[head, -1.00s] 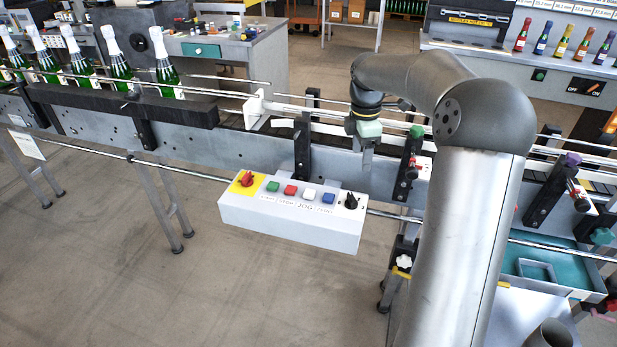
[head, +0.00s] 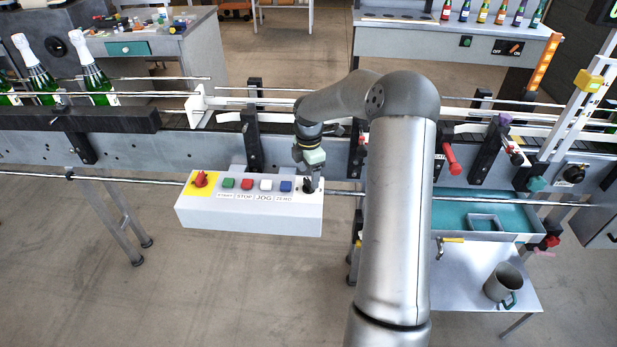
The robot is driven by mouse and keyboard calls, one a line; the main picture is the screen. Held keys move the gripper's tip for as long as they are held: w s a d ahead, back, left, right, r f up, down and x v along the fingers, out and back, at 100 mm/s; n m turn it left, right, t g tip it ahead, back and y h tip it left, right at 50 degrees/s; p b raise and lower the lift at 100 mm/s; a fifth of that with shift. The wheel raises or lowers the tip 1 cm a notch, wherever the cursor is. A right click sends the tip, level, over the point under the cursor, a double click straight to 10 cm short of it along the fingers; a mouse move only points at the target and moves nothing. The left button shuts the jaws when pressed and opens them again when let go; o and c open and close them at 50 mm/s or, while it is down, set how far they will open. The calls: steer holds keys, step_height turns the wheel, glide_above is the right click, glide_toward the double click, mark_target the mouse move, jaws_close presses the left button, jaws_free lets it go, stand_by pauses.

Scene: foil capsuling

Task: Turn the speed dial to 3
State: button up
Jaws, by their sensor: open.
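A white control box (head: 250,218) hangs on the front of the conveyor. A small black knob (head: 308,187) sits at the right end of its top. Another black dial (head: 574,173) is on the grey conveyor side at the far right. No readable numbers show at either, so I cannot tell which is the speed dial. My gripper (head: 312,177) is open, pointing down at the right end of the box, just above or beside the small black knob. Its fingers partly cover that knob, and I cannot tell whether they touch it.
The box also carries a red knob on yellow (head: 200,180) and green, red, white and blue buttons. A black clamp post (head: 253,140) stands behind it. A rail (head: 345,193) runs along the front. A teal tray (head: 465,220) and a mug (head: 503,283) are at the right.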

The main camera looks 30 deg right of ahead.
mark_target(309, 181)
steer(key=shift+f, duration=1.5)
steer(key=c, duration=1)
